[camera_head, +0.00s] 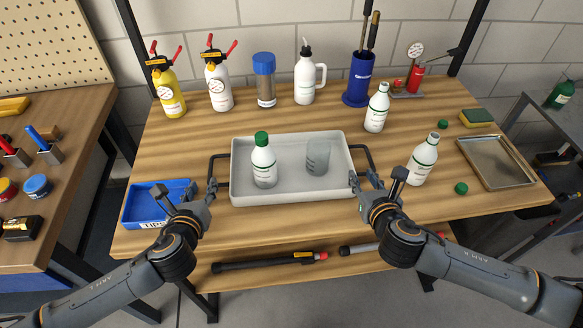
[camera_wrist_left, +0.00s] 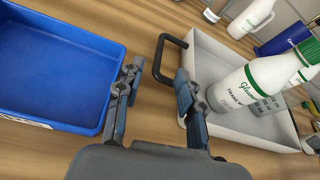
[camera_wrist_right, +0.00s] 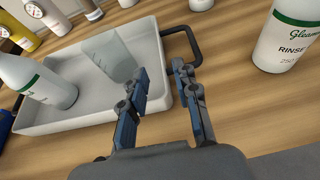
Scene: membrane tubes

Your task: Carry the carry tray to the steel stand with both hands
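The carry tray (camera_head: 292,192) is a pale grey shallow tray in the middle of the wooden table, with a dark handle at each end. A white green-capped bottle (camera_head: 264,165) and a clear grey beaker (camera_head: 317,158) stand inside it. My left gripper (camera_head: 187,190) is open near the left handle (camera_head: 212,167); in the left wrist view that handle (camera_wrist_left: 162,60) lies ahead between the fingers. My right gripper (camera_head: 377,181) is open near the right handle (camera_head: 368,158); this handle (camera_wrist_right: 188,34) also shows ahead of the right fingers. A grey metal stand (camera_head: 520,112) shows partly at the right edge.
A blue tips bin (camera_head: 147,203) sits beside my left gripper. An open white bottle (camera_head: 422,160) stands close to my right gripper, with a loose green cap (camera_head: 461,188) nearby. A shallow metal tray (camera_head: 497,162) lies at the right. Several bottles line the back.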

